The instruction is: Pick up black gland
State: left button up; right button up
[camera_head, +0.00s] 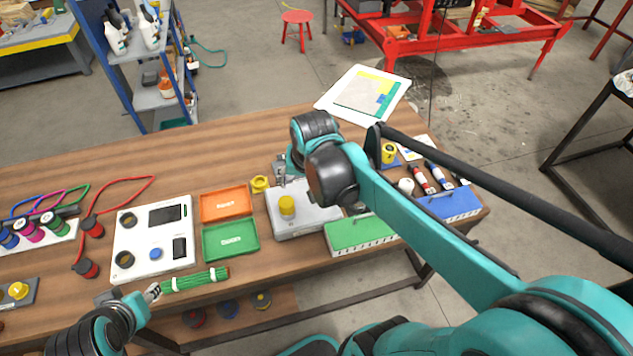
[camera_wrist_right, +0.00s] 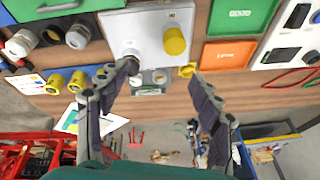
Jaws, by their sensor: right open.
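My right gripper (camera_wrist_right: 161,69) is open in the right wrist view, its fingers spread wide near the edge of a grey box with a yellow knob (camera_wrist_right: 174,41). Dark cylinders with pale ends (camera_wrist_right: 78,36) stand left of the box. I cannot tell which dark piece is the black gland. In the head view the right gripper (camera_head: 281,172) is largely hidden by its arm behind the grey box (camera_head: 308,220). My left gripper (camera_head: 128,301) is at the lower left by a green cable bundle (camera_head: 195,281); its jaws are unclear.
A green tray (camera_head: 230,240) and an orange tray (camera_head: 224,203) lie left of the box. A white panel (camera_head: 153,238) is farther left. A green bin (camera_head: 362,235) and a blue bin (camera_head: 449,205) stand right of it. Yellow glands (camera_wrist_right: 55,83) lie near the table edge.

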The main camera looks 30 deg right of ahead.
jog(key=w+d+f+m+g+p, duration=0.1)
jog(key=w+d+f+m, duration=0.1)
jog(key=w+d, duration=0.1)
jog(key=w+d+f+m+g+p, duration=0.1)
jog(key=w+d+f+m, duration=0.1)
jog(key=w+d, duration=0.1)
jog(key=w+d+f+m+g+p, duration=0.1)
jog(key=w+d+f+m, duration=0.1)
jog(key=w+d, duration=0.1)
jog(key=shift+w+d+m+g+y, duration=0.2)
jog(key=shift+d+m+g+y, duration=0.1)
jog(key=shift+m, duration=0.1)
jog(key=shift+w+d+f, duration=0.1)
jog(key=shift+d+f, duration=0.1)
jog(key=shift+f, duration=0.55)
notch_tip(320, 180, down, 7)
jog(key=shift+f+b, duration=0.15)
jog(key=shift+b, duration=1.1)
jog(key=shift+c, duration=0.7)
jog(key=shift+a, duration=0.1)
jog(key=c, duration=1.2)
